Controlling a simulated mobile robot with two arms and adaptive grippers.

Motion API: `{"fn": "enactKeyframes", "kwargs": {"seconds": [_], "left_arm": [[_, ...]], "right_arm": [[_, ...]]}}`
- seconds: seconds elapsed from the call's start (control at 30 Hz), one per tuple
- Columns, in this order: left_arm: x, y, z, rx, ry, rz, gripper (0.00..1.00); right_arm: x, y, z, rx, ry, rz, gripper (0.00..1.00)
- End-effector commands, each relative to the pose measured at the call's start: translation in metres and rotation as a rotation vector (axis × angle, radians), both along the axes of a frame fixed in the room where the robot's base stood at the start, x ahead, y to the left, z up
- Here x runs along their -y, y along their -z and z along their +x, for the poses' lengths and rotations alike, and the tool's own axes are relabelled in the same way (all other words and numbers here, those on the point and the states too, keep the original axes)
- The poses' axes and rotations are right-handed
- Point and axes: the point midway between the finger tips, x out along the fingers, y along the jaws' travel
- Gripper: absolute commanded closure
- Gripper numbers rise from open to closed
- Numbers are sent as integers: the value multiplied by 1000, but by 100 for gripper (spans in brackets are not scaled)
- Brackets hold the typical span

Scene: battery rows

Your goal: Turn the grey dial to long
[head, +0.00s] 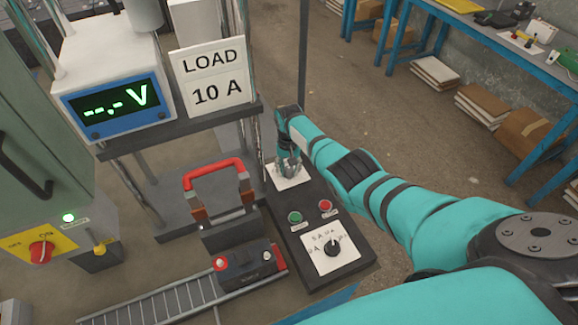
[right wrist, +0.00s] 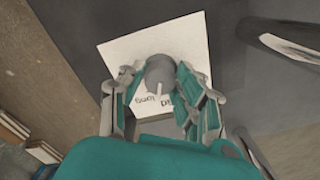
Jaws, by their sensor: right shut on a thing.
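The grey dial (right wrist: 160,71) sits on a white label plate (right wrist: 130,50), which shows in the head view (head: 283,184) at the far end of a dark control box (head: 305,237). The dial's white pointer mark points down in the right wrist view, towards the printed word "long" and close to a partly hidden word ending in "id". Another label at the left is mostly covered by a finger. My left gripper is not in view.
Open floor lies behind.

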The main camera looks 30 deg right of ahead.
Motion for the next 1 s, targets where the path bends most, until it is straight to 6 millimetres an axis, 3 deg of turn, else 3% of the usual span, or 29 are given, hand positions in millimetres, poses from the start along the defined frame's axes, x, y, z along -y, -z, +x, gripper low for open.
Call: {"fn": "enactKeyframes", "kwargs": {"seconds": [0.5, 1.0], "left_arm": [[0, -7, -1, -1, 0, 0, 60], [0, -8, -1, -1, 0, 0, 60]], "right_arm": [[-1, -1, 1, 2, 346, 1, 100], [0, -1, 1, 3, 414, 1, 100]]}}
